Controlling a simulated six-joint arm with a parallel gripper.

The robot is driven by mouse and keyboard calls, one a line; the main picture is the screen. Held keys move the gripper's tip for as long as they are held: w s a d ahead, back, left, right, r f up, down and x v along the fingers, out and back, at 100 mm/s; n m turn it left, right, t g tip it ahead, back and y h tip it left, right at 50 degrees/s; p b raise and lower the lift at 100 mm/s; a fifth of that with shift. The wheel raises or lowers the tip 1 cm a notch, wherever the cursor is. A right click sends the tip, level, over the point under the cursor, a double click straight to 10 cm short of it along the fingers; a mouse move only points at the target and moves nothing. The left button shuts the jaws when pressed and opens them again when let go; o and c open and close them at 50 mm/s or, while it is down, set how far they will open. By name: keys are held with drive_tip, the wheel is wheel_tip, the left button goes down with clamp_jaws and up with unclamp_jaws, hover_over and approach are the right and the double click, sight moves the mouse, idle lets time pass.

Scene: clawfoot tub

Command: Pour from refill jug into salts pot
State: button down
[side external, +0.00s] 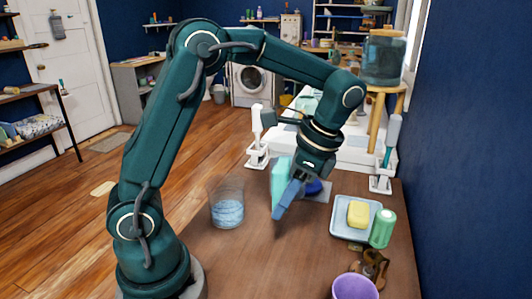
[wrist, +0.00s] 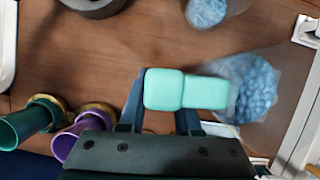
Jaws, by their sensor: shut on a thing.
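The refill jug's teal handle (side external: 281,176) is between my gripper's blue fingers. In the wrist view the same teal handle (wrist: 188,91) joins a clear body (wrist: 252,88) with pale blue grains in it. My gripper (side external: 279,212) points down and is shut on the handle. In the side view the handle looks near upright, and the jug's body is mostly hidden behind it. The salts pot (side external: 227,206), a clear round vessel with blue grains low inside, stands on the table left of my gripper. It also shows at the wrist view's top edge (wrist: 207,11).
On the right are a pale tray (side external: 342,229) with a yellow block (side external: 358,214), a green bottle (side external: 382,229) and a purple cup (side external: 355,287). White stands (side external: 257,145) (side external: 384,165) rise near the table's far edge. Bare wood lies in front of the pot.

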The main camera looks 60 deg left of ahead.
wheel_tip(320, 180, up, 6)
drive_tip(key=w+n+g+h, duration=0.1)
drive_tip(key=w+n+h, duration=0.15)
drive_tip(key=n, duration=0.55)
drive_tip(key=s+a+m+g+y, duration=0.1)
drive_tip(key=s+a+m, duration=0.2)
drive_tip(key=a+m, duration=0.4)
drive_tip(key=s+a+m+g, duration=0.1)
drive_tip(key=s+a+m, duration=0.35)
drive_tip(key=a, duration=0.55)
drive_tip(key=s+a+m+t+y, duration=0.2)
drive_tip(key=s+a+m+y, duration=0.6)
drive_tip(key=m, duration=1)
drive_tip(key=shift+s+r+y, duration=0.3)
drive_tip(key=shift+s+y, duration=1)
drive_tip(key=shift+y, duration=0.15)
